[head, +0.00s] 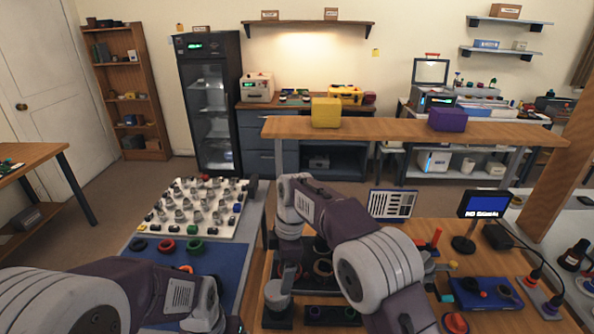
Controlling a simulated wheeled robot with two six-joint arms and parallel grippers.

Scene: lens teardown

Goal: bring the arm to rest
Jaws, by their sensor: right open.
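My right arm (375,265) comes in from the bottom right, bends at the middle and reaches down over the wooden bench. My right gripper (278,314) is at its lower end, low in the picture beside a dark tray. The gripper is open; its fingers are small and partly hidden, and I see nothing held in it. My left arm (140,285) comes in from the bottom left across the blue mat. Its wrist (205,305) is near the bottom edge, and its gripper is out of the picture.
Dark trays (333,316) lie by my right gripper. A small screen (484,204) and a blue box (484,293) stand right. A raised wooden shelf (400,130) crosses behind.

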